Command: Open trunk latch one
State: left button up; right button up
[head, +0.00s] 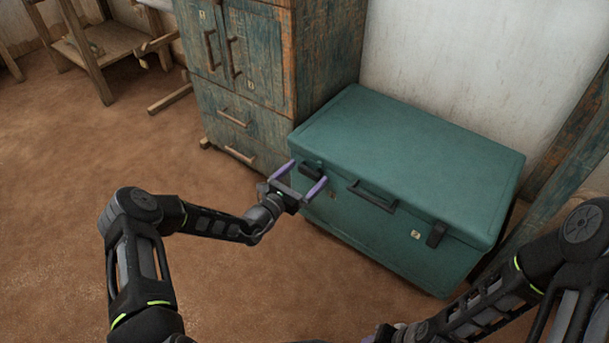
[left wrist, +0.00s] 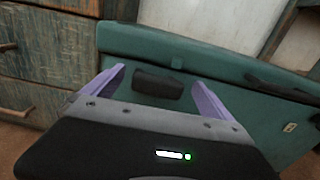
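A closed teal trunk (head: 400,140) stands on the floor against the wall. It has two dark latches on its front: the left latch (head: 311,170) near its left end and the right latch (head: 436,235). A dark handle (head: 372,196) sits between them. My left gripper (head: 306,174) is open, its purple fingers pointing at the trunk front. In the left wrist view the left latch (left wrist: 158,83) shows between the spread fingers (left wrist: 160,82), with nothing gripped. The latch looks shut against the front. My right gripper (head: 376,338) is mostly cut off at the bottom edge.
A weathered wooden cabinet (head: 240,110) with handles stands directly left of the trunk. A wooden frame (head: 90,50) is at the far left. A wooden post (head: 570,150) rises right of the trunk. The brown floor (head: 60,200) is clear in front.

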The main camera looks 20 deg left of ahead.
pick_arm(q)
jog(key=p+v, duration=0.2)
jog(key=v, duration=0.6)
jog(key=shift+p, duration=0.3)
dwell(0.3)
